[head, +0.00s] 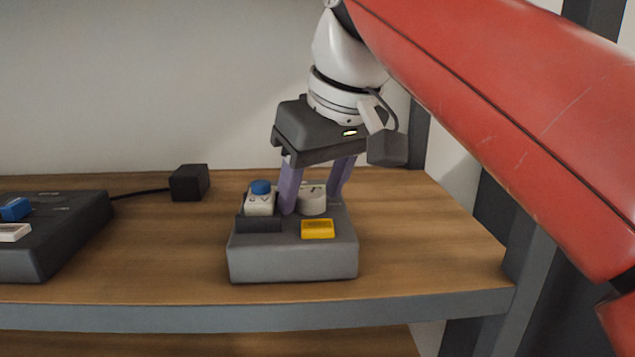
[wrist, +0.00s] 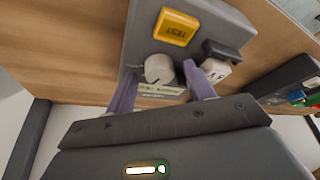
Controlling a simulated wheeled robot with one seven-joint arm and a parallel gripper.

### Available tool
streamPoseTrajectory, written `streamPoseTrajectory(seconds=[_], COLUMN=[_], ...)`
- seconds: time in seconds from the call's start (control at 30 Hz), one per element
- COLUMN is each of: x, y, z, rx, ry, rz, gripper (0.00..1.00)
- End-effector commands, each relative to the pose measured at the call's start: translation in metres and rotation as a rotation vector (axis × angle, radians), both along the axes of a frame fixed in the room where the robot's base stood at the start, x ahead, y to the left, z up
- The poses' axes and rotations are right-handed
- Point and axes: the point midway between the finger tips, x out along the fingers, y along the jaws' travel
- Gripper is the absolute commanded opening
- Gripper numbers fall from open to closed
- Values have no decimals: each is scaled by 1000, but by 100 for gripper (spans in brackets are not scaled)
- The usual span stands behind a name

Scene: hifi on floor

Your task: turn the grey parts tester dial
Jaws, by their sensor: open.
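The grey parts tester (head: 293,262) stands on the wooden shelf in the middle of the head view; it also fills the top of the wrist view (wrist: 215,22). Its round whitish dial (head: 312,199) is on the top face and shows in the wrist view (wrist: 158,68). My gripper (head: 315,200) points down over the tester, its purple fingers apart, one on each side of the dial. In the wrist view the fingertips (wrist: 160,78) flank the dial, with space between each finger and it. I cannot tell whether either finger touches the dial.
On the tester, a yellow button (head: 318,229) sits in front of the dial and a blue-topped white part (head: 260,198) stands close to the left finger. A dark device (head: 62,235) with a cable to a black block (head: 189,183) is at left. Bare shelf lies between.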

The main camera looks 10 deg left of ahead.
Motion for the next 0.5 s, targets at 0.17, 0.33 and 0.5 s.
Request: streamPoseTrajectory(seconds=[0.17, 0.33, 0.5], x=[0, 0, 0], y=[0, 0, 0], z=[0, 0, 0], rx=[0, 0, 0], ry=[0, 0, 0], rz=[0, 0, 1], gripper=[45, 23, 9])
